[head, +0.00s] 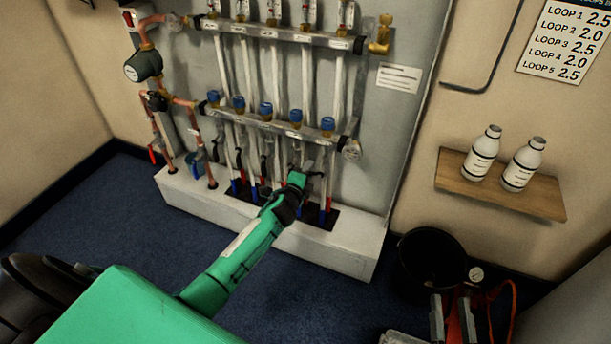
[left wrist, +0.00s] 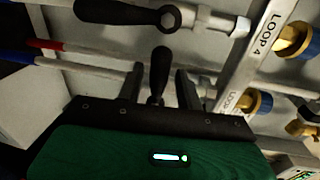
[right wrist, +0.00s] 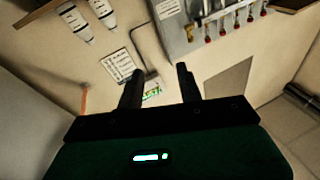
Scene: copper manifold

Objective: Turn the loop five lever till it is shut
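The manifold's lower bar (head: 262,125) has blue caps on top and a row of black levers below it. My left gripper (head: 298,178) is at the right end of this row. In the left wrist view, its two fingers (left wrist: 160,88) stand apart on either side of a black lever (left wrist: 160,68), with gaps showing. That lever points crosswise to the pipe behind it; its hub is hidden. A neighbouring lever (left wrist: 118,12) lies along its pipe. My right gripper (right wrist: 158,85) is open and empty, facing the wall from a distance.
A wooden shelf (head: 455,184) with two white bottles is on the right wall. A black bucket (head: 412,258) stands on the floor below it. A loop chart (head: 565,40) hangs above. A white plinth (head: 345,250) runs under the manifold. Blue floor is clear at left.

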